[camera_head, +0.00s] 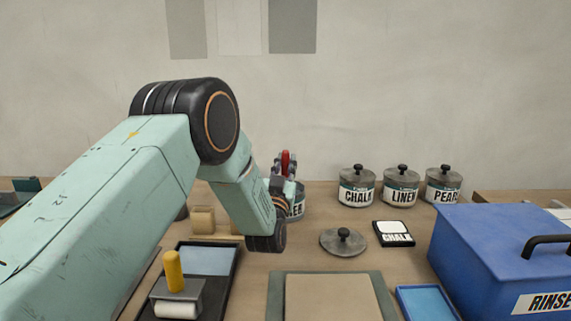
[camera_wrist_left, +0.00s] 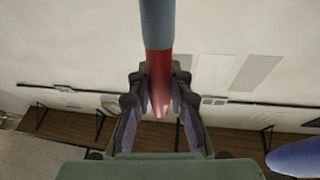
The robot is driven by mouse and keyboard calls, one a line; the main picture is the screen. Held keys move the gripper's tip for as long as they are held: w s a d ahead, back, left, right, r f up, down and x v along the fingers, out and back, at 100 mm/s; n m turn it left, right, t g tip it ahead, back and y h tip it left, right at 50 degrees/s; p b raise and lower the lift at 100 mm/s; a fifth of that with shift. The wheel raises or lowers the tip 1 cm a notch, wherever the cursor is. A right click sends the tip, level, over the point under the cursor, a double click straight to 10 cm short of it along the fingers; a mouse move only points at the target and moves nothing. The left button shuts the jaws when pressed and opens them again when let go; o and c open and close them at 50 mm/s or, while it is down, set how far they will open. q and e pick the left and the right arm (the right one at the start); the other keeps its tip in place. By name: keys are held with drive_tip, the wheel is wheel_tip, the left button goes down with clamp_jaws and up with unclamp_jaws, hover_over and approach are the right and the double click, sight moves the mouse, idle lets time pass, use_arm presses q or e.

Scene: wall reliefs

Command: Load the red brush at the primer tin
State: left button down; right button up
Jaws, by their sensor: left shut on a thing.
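My left gripper (camera_head: 284,172) is shut on the red brush (camera_head: 286,160), whose red handle stands up between the fingers in the head view. The primer tin (camera_head: 297,206) is just behind and beside the gripper; only the end of its label, "ER", shows. In the left wrist view the red brush (camera_wrist_left: 159,80) sits between the fingers of my left gripper (camera_wrist_left: 158,92), with a blue-grey part beyond the red. The brush's bristles are hidden in the head view, and I cannot tell whether they touch the tin. My right gripper is not in view.
Lidded tins marked CHALK (camera_head: 356,190), LINEN (camera_head: 401,188) and PEARL (camera_head: 443,187) stand at the back right. A loose lid (camera_head: 343,243) and a CHALK card (camera_head: 394,234) lie in front. A blue RINSE box (camera_head: 490,245) fills the right. A yellow-handled roller (camera_head: 175,285) is at front left.

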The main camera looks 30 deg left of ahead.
use_arm(q)
drive_tip(key=shift+r+p, duration=2.3)
drive_tip(key=shift+r, duration=1.2)
drive_tip(key=shift+f, duration=0.1)
